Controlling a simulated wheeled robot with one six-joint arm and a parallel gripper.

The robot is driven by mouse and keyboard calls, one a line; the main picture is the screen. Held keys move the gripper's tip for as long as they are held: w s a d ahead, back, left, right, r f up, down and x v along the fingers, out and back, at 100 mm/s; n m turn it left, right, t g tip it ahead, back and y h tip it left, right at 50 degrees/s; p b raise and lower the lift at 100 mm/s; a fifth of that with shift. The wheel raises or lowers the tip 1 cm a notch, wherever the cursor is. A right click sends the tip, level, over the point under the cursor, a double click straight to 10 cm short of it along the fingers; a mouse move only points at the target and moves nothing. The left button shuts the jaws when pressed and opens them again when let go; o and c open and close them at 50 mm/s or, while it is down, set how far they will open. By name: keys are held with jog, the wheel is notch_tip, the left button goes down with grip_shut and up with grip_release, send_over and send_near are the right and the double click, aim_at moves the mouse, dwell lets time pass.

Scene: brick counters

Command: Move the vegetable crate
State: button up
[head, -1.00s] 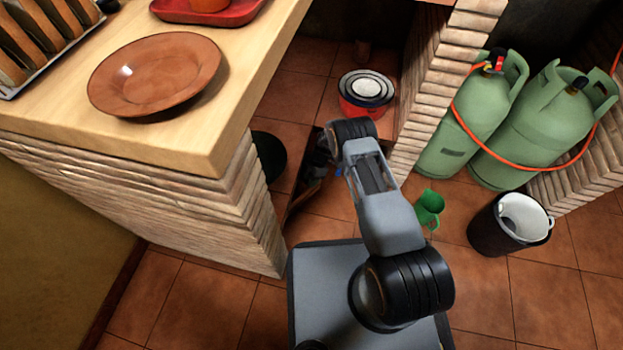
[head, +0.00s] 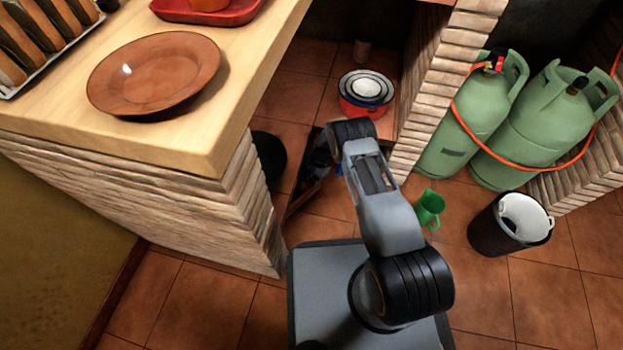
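A dark, open-topped box-like thing (head: 303,186) shows partly behind my arm, just right of the counter's end, low near the tiled floor. It may be the vegetable crate, but my arm hides much of it and its contents cannot be made out. I cannot tell whether it rests on the floor or is held. My arm rises from my base and bends over at the elbow beside this thing.
A wooden-topped brick counter (head: 235,90) with a brown plate (head: 155,72) stands at left. Nested bowls (head: 365,90) sit beyond my arm. Floor at lower right is clear.

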aim_at(308, 189)
jog(key=b+x, duration=0.3)
jog(key=x, duration=0.4)
jog(key=shift+a+f, duration=0.1)
jog(key=shift+c, duration=0.4)
grip_shut()
